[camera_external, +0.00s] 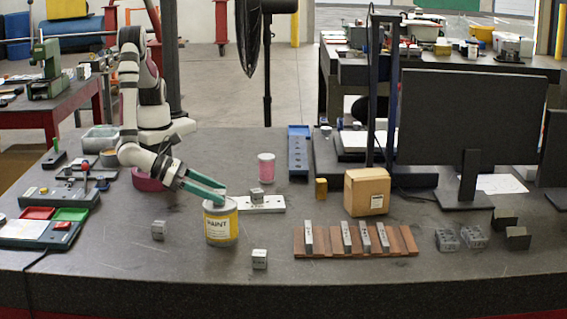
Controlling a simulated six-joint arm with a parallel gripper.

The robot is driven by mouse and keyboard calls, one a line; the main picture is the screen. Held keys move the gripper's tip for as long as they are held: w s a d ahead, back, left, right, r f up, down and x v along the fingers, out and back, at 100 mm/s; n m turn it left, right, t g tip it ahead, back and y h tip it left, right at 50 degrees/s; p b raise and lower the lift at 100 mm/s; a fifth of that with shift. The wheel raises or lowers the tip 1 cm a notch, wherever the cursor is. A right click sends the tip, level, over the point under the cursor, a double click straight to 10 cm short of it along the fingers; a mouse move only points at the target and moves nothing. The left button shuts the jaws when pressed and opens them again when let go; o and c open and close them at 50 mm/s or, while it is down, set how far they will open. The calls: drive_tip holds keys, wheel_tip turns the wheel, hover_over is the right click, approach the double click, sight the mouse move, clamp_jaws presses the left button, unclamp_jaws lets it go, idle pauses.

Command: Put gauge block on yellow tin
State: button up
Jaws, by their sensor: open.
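The yellow tin (221,228), with a white band and the word PAINT, stands upright near the front of the bench. My gripper (222,196) has two teal fingers, spread apart, reaching from the left to the top of the tin. I see nothing between them. Whether they touch the tin is unclear. Small grey marked blocks lie about: one (158,230) left of the tin, one (259,259) to its front right, and one (257,195) by a pale plate behind it. Several slim grey blocks (308,238) stand in a brown rack. Which is the gauge block I cannot tell.
The brown wooden rack (398,240) lies right of the tin. A cardboard box (367,191), a pink-and-white cup (266,167) and a blue tray (299,155) stand behind. A monitor (470,115) fills the right. Colored trays (70,215) lie left. The front edge is mostly bare.

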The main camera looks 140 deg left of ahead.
drive_tip(key=shift+r, duration=0.2)
drive_tip(key=v, duration=1.2)
drive_tip(key=s+a+r+n+g, duration=0.3)
drive_tip(key=a+n, duration=0.2)
drive_tip(key=a, duration=0.3)
drive_tip(key=s+a+r+n+g, duration=0.2)
drive_tip(key=a+n+g, duration=0.2)
drive_tip(key=a, duration=0.3)
drive_tip(key=s+a+n+g+h, duration=0.1)
drive_tip(key=s+a+n+h, duration=0.1)
drive_tip(key=s+n, duration=0.4)
drive_tip(key=s+a+n+g+h, duration=0.1)
drive_tip(key=s+a+n+h, duration=0.1)
drive_tip(key=s+n+h, duration=0.3)
drive_tip(key=s+n, duration=0.1)
drive_tip(key=s, duration=0.3)
drive_tip(key=shift+a+r, duration=0.4)
